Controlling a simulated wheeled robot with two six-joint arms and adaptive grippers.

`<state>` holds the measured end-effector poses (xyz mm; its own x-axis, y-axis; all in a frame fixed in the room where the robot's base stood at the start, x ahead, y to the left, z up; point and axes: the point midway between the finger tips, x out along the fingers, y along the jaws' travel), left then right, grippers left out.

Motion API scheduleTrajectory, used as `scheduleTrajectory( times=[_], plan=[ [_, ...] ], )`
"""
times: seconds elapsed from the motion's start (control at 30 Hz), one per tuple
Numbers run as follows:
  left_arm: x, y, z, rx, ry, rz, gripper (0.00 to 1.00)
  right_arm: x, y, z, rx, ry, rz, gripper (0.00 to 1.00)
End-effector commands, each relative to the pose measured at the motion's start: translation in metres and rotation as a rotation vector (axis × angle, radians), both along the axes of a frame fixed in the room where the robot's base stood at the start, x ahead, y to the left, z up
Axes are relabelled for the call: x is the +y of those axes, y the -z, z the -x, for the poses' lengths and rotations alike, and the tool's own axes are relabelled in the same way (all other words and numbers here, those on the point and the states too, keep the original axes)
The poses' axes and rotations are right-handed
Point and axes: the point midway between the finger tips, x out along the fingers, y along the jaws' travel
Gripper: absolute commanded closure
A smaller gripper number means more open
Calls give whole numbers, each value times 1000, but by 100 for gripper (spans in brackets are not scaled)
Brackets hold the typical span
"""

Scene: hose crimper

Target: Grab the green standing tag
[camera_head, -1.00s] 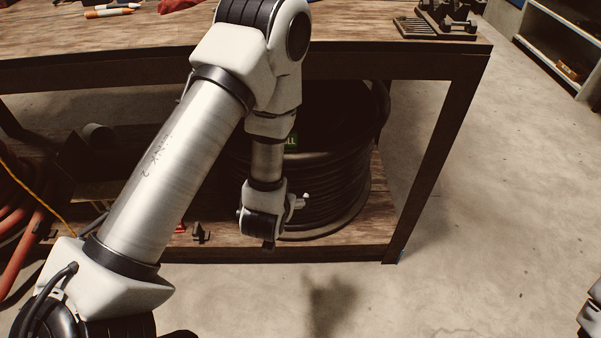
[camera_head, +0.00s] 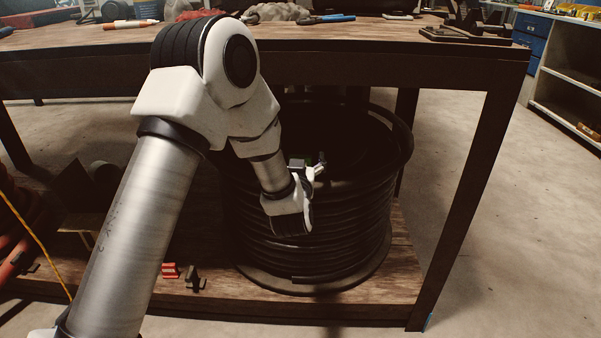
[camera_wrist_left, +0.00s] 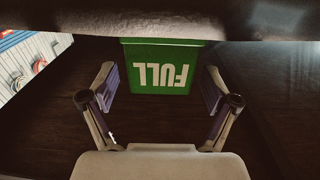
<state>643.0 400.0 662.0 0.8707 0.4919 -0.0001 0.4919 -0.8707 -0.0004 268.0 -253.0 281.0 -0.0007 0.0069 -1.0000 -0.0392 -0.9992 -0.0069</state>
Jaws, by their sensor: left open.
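The green tag (camera_wrist_left: 162,68) stands upright in the left wrist view, with "FULL" in white letters upside down in the picture. My left gripper (camera_wrist_left: 160,87) is open, with one finger to each side of the tag's lower part in the picture. I see no finger touching it, and the depth between them is hard to judge. My right gripper is in no view.
The reel sits on the lower wooden shelf (camera_head: 385,285), under the workbench top (camera_head: 400,36). The bench's dark leg (camera_head: 465,190) stands to the right. A red object (camera_head: 170,271) and small dark parts lie on the shelf at left. Open floor is at right.

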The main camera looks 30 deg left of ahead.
Motion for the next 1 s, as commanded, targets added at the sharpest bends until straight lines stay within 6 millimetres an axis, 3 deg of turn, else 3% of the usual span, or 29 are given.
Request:
scheduleTrajectory(
  times=[0.13,0.27,0.3,0.73,1.0],
  plan=[
    [0,-1,0,0,0,0,16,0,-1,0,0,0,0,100],
    [0,-1,0,0,0,0,62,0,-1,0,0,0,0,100],
    [0,0,0,1,0,0,67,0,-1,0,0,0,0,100],
    [-1,-5,1,0,0,0,67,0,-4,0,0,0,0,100],
    [0,-39,0,-3,0,1,67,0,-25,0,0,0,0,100]
  ],
)
